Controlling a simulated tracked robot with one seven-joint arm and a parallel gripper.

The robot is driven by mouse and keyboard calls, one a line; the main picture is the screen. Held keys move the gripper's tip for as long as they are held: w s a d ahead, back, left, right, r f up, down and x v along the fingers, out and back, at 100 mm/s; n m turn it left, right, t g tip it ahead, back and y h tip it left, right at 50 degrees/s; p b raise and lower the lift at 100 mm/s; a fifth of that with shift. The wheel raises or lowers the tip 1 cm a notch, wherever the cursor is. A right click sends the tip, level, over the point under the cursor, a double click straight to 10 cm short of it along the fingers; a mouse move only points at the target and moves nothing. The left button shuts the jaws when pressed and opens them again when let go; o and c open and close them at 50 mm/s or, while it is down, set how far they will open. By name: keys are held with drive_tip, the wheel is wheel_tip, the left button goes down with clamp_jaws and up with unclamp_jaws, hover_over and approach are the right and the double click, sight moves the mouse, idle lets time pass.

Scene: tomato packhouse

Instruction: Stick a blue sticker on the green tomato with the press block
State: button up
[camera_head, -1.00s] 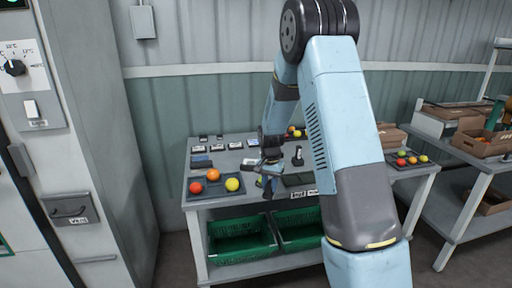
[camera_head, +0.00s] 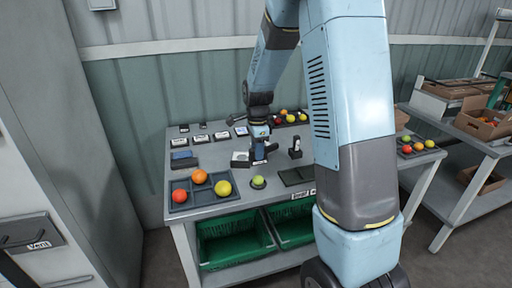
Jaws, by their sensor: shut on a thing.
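A small yellow-green tomato (camera_head: 258,181), which I take for the green tomato, sits at the front middle of the grey table (camera_head: 215,211). Whether a sticker is on it is too small to tell. My gripper (camera_head: 259,157) is behind the tomato and apart from it in the picture, pointing down. It is shut on a small dark block, which I take for the press block (camera_head: 259,162); the fingers hide part of it. Several small sticker pads stand at the back left, one with a blue face (camera_head: 241,131).
A dark tray (camera_head: 207,194) with red, orange and yellow tomatoes lies at front left. A pale block (camera_head: 240,159) is left of my gripper, a dark upright object (camera_head: 295,149) right. A flat dark panel (camera_head: 297,175) lies front right. Green crates (camera_head: 236,239) are below.

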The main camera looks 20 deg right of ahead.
sight(257, 163)
drive_tip(key=shift+f, duration=2.85)
drive_tip(key=shift+s+f, duration=0.1)
drive_tip(key=shift+f, duration=0.4)
drive_tip(key=shift+r, duration=0.1)
drive_tip(key=shift+r, duration=3.4)
drive_tip(key=shift+a, duration=0.1)
